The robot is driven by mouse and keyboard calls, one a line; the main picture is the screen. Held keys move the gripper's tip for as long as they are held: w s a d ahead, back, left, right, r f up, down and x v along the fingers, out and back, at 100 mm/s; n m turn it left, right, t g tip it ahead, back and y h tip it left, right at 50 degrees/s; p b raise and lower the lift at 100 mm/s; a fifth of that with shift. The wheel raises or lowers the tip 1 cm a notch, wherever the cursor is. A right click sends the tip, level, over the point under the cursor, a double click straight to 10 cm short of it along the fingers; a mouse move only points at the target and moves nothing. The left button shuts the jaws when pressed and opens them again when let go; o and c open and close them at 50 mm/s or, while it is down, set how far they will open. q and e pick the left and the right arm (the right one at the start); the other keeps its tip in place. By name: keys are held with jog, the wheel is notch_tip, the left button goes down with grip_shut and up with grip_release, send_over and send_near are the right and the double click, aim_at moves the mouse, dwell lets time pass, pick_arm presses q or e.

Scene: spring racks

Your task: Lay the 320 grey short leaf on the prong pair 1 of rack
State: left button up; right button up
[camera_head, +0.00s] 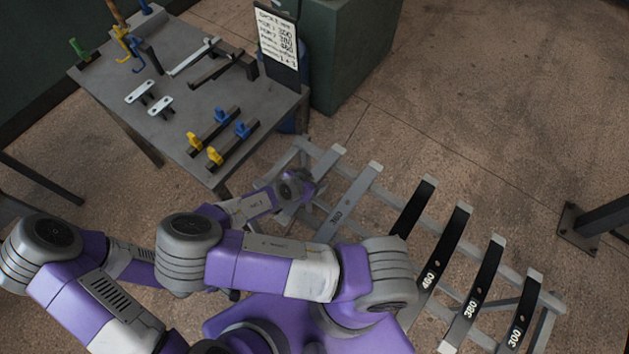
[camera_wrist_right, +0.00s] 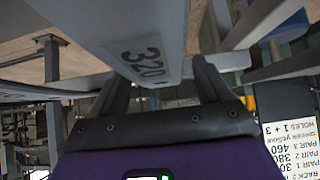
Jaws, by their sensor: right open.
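In the right wrist view, the grey leaf marked 320 (camera_wrist_right: 150,62) fills the upper middle. Its near end lies between the two fingers of my right gripper (camera_wrist_right: 165,90), which is open. In the head view, the right gripper (camera_head: 308,188) is at the far-left side of the rack (camera_head: 553,300), partly hidden by my own arm. Which is the 320 leaf I cannot tell. My left gripper is not in view.
Black leaves marked 460 (camera_head: 447,236), 380 (camera_head: 485,272) and 300 (camera_head: 522,312) lie across the rack, with another black leaf (camera_head: 413,206) to their left. A worktable (camera_head: 185,130) with hooks, bars and clips stands at upper left, with a sign (camera_head: 277,42) behind.

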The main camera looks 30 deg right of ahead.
grip_shut()
jog(key=shift+r, duration=0.1)
dwell(0.4)
notch_tip(320, 180, up, 10)
jog(key=p, duration=0.2)
jog(key=shift+p, duration=0.3)
